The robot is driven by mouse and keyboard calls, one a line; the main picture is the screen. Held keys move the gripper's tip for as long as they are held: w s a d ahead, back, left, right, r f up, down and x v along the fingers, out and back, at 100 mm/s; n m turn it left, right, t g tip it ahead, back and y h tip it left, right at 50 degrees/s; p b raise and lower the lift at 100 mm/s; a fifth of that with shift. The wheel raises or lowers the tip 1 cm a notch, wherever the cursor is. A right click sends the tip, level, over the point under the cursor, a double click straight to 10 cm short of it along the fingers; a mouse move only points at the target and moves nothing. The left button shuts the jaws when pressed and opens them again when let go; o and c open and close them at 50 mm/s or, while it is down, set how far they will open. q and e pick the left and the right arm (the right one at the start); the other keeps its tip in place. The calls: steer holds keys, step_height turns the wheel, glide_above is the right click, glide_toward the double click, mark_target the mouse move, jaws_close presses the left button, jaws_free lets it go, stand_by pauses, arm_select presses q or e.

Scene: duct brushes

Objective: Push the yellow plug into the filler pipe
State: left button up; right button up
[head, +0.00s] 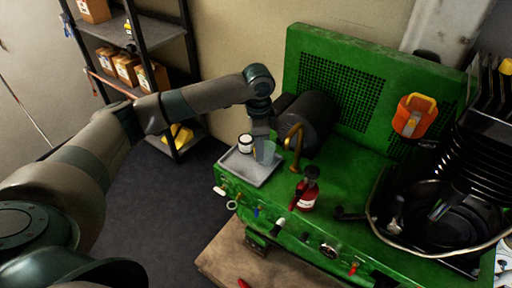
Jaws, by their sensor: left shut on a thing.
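My left gripper (262,137) is over the grey tray (243,177) on the green machine. It is shut, seemingly on the pale translucent cup (267,153) directly under it; its fingertips are small and hard to make out. A curved brass-coloured pipe (296,146) rises from the machine just right of the gripper; I cannot tell if it is the filler pipe. I cannot make out a yellow plug for certain. My right gripper is not in view.
A white jar with a dark lid (245,144) stands on the tray. A red bottle (307,192) stands on the green machine (345,172), right of the tray. A black drum (308,118) lies behind the pipe. An orange holder (414,115) hangs on the back panel. Shelves (150,35) stand at the left.

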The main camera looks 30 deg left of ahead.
arm_select(q)
steer(key=s+d+r+n, duration=0.3)
steer(key=s+r+n, duration=0.1)
steer(key=s, duration=0.3)
steer(key=s+d+r+n, duration=0.4)
steer(key=s+r+n, duration=0.1)
steer(key=s+n, duration=0.2)
steer(key=shift+s+d+r+n, duration=0.2)
steer(key=shift+s+n, duration=0.1)
steer(key=shift+s, duration=0.25)
steer(key=shift+d, duration=0.1)
